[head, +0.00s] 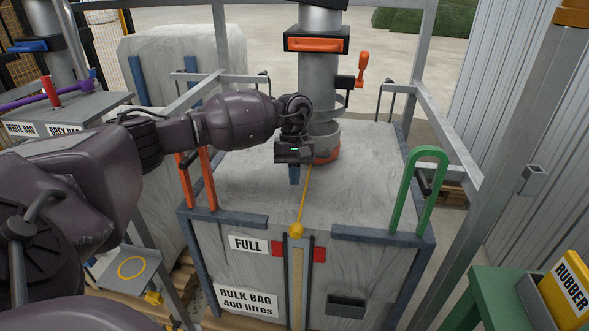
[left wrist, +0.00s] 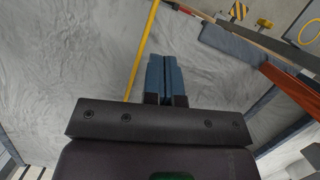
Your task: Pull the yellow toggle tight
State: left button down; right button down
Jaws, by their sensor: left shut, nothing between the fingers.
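The yellow toggle (head: 296,230) is a small ball at the front top edge of the bulk bag (head: 350,185). A yellow cord (head: 304,200) runs from it up to the orange-red collar (head: 326,150) at the bag's neck. My left gripper (head: 294,180) points down over the bag top, just left of the cord and behind the toggle. Its blue fingers are shut and empty. In the left wrist view the fingers (left wrist: 164,75) are together beside the yellow cord (left wrist: 143,50), apart from it in the picture. The toggle is not clear in that view. My right gripper is out of sight.
A grey spout pipe (head: 319,95) stands behind the gripper. An orange loop (head: 205,178) and a green loop (head: 418,190) rise at the bag's sides. Metal frame posts (head: 505,140) flank the bag. A green stand (head: 500,296) with a yellow box is at lower right.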

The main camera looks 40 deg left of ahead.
aim_at(296, 231)
pick_arm(q)
jog(key=x, duration=0.6)
jog(key=shift+s+d, duration=0.15)
jog(key=shift+d, duration=0.05)
jog(key=shift+s+d+p, duration=0.35)
jog(key=shift+s+d, duration=0.6)
jog(key=shift+s, duration=0.1)
jog(key=shift+s+d, duration=0.15)
jog(key=shift+d+f, duration=0.1)
jog(key=shift+f, duration=0.1)
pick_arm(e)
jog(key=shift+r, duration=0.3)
pick_arm(q)
jog(key=shift+s, duration=0.15)
